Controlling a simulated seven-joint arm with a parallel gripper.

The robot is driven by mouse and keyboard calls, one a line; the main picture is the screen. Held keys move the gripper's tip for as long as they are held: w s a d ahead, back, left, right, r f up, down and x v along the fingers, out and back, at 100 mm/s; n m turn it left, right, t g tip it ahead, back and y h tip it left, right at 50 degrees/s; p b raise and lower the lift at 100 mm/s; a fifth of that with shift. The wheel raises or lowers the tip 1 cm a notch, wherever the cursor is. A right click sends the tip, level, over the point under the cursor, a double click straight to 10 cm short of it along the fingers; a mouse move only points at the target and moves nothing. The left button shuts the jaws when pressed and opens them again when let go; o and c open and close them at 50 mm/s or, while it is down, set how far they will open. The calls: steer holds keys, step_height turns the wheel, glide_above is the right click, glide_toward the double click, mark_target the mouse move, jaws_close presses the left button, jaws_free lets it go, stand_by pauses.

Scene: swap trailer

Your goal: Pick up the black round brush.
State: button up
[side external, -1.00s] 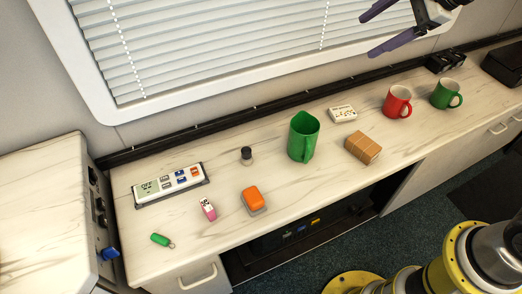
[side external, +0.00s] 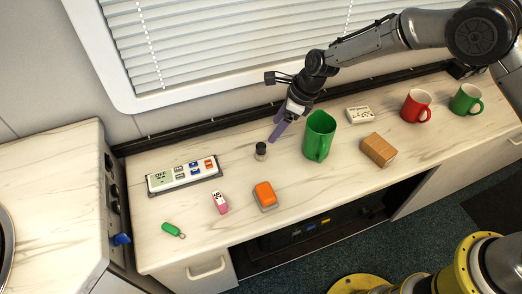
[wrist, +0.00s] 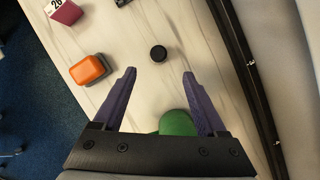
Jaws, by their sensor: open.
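The black round brush (side external: 261,151) stands upright on the counter, with a black top and a lighter lower part. In the wrist view its round black top (wrist: 158,53) lies ahead of my fingertips, roughly midway between them. My gripper (side external: 279,133) has purple fingers pointing down, just right of and behind the brush in the side view. In the wrist view my gripper (wrist: 159,73) is open with nothing between the fingertips. The fingers are apart from the brush.
A green pitcher (side external: 319,136) stands close to the right of my gripper. An orange-topped block (side external: 265,194), a pink block (side external: 220,202) and a button panel (side external: 184,175) lie around the brush. A black rail (side external: 223,133) runs along the wall.

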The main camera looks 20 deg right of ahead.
mark_target(262, 145)
steer(key=x, duration=1)
steer(key=shift+a+f, duration=0.2)
steer(key=shift+a, duration=0.1)
jaws_close()
